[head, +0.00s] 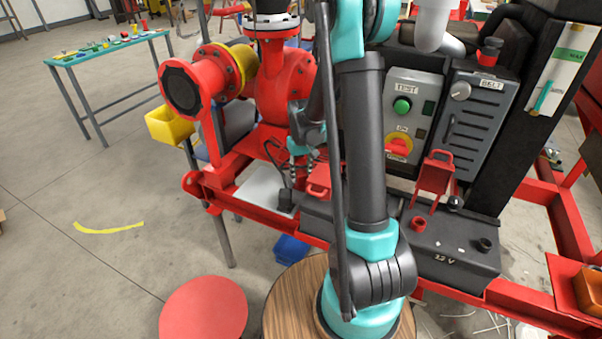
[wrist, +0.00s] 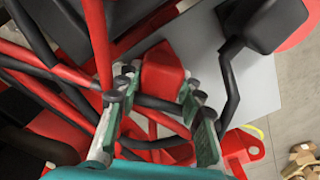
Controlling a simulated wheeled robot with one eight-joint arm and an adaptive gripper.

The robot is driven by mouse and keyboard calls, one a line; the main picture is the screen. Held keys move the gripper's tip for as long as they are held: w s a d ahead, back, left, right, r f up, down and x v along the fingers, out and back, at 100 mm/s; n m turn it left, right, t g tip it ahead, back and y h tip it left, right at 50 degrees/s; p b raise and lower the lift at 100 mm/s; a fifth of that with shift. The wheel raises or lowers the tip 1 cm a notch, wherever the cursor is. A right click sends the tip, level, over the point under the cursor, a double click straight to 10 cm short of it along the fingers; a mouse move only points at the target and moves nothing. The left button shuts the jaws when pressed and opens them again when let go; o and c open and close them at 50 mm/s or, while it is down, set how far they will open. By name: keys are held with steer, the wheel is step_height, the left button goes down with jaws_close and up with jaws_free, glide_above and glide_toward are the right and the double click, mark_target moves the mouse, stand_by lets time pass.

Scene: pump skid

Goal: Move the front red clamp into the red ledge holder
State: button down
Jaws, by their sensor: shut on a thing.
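In the wrist view my gripper (wrist: 158,84) is shut on a red clamp (wrist: 162,66), with one finger on each side of it. The clamp's red legs run back between the fingers. In the head view my gripper (head: 289,172) is small and partly hidden, low in front of the red pump. A red clamp-like part (head: 319,183) shows just right of it, partly behind my arm. Another red clamp-like part (head: 434,178) stands above the black battery (head: 455,262). I cannot tell which part is the red ledge holder.
A grey plate (head: 259,192) and a black box with a cable (head: 285,201) lie close to my gripper. The box also shows in the wrist view (wrist: 275,22). Red frame rails (head: 222,190) and dark hoses crowd the space. The floor at left is mostly open.

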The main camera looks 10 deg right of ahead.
steer(key=c, duration=0.9)
jaws_free()
step_height(320, 180, up, 12)
steer(key=shift+s+d, duration=0.1)
